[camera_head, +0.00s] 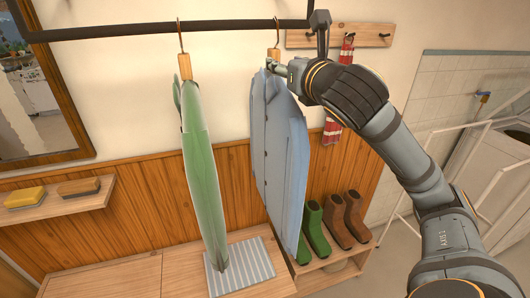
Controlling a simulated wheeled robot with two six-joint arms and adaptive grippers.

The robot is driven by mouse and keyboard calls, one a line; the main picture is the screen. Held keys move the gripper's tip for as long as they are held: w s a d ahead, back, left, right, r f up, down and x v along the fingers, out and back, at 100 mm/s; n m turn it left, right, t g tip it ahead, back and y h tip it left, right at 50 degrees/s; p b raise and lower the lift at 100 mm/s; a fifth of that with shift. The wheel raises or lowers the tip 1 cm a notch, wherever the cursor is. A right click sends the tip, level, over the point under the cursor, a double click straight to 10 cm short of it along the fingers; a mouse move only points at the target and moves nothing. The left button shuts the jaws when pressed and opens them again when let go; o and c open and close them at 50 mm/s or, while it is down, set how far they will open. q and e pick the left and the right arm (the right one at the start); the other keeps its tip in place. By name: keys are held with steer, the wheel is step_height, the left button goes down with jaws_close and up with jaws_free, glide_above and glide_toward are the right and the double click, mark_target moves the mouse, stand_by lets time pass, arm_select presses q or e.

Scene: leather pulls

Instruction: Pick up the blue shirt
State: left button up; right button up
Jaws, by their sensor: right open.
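The blue shirt (279,150) hangs on a wooden hanger with a copper hook (276,40) from the dark rail. My right gripper (272,66) is at the top of the shirt, by its collar and the hanger. It is open; its fingertips are small and partly hidden, and I cannot tell whether they touch the cloth. My right arm comes in from the right. My left gripper is not in view.
A green garment (200,170) hangs to the left on the same rail (150,29). Below are a wooden bench (110,280), a striped cushion (240,265), and a shoe shelf with green boots (316,230) and brown boots (338,222). A red-striped item (335,128) hangs behind my arm.

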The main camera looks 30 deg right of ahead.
mark_target(276, 52)
steer(key=shift+s+r, duration=0.1)
steer(key=shift+s, duration=0.15)
steer(key=shift+w+d+r+p, duration=0.25)
steer(key=shift+w+r+p, duration=0.25)
steer(key=shift+p, duration=0.45)
steer(key=x, duration=0.2)
steer(key=p+x, duration=0.1)
steer(key=x, duration=0.1)
steer(key=shift+a+f, duration=0.1)
steer(key=shift+f, duration=0.3)
steer(key=shift+w, duration=0.1)
steer(key=w+p, duration=0.1)
steer(key=w+d+r+p, duration=0.1)
steer(key=shift+r+p, duration=0.2)
steer(key=shift+p, duration=0.1)
steer(key=x, duration=0.2)
steer(key=shift+w+f+p, duration=0.25)
steer(key=shift+p, duration=0.05)
steer(key=shift+w+f, duration=0.1)
steer(key=shift+w, duration=0.15)
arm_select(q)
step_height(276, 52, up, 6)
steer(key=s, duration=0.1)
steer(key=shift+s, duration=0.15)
arm_select(e)
steer(key=shift+s, duration=0.15)
